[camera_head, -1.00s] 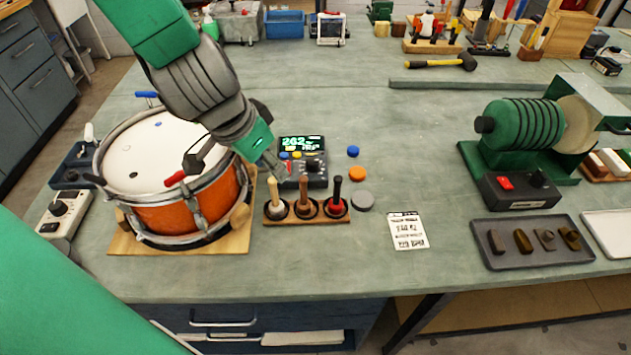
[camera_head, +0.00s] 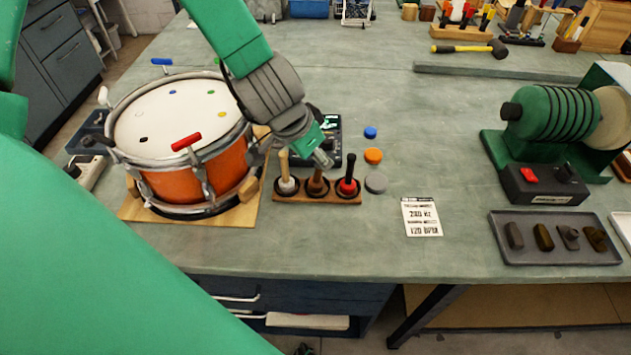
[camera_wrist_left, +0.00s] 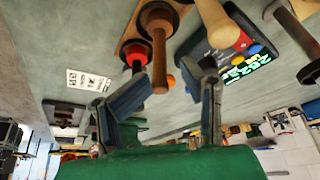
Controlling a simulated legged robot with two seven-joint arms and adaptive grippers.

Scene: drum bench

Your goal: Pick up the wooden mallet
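A small wooden rack (camera_head: 330,200) on the bench holds three upright mallets. The left one (camera_head: 285,170) has a pale handle and light head. The middle one, the wooden mallet (camera_head: 316,183), is brown in handle and head. The right one (camera_head: 348,172) has a dark handle and red head. My left gripper (camera_head: 321,158) is just above the middle mallet and hides its handle top. In the left wrist view the gripper (camera_wrist_left: 172,75) is open, with the brown handle (camera_wrist_left: 159,55) between its spread fingers; contact is not visible. My right gripper is not in view.
An orange drum (camera_head: 185,150) stands on a board left of the rack. A dark display box (camera_head: 330,130) is close behind the rack. Coloured discs (camera_head: 372,155) and a printed card (camera_head: 421,217) lie to the right. A green machine (camera_head: 550,125) is farther right.

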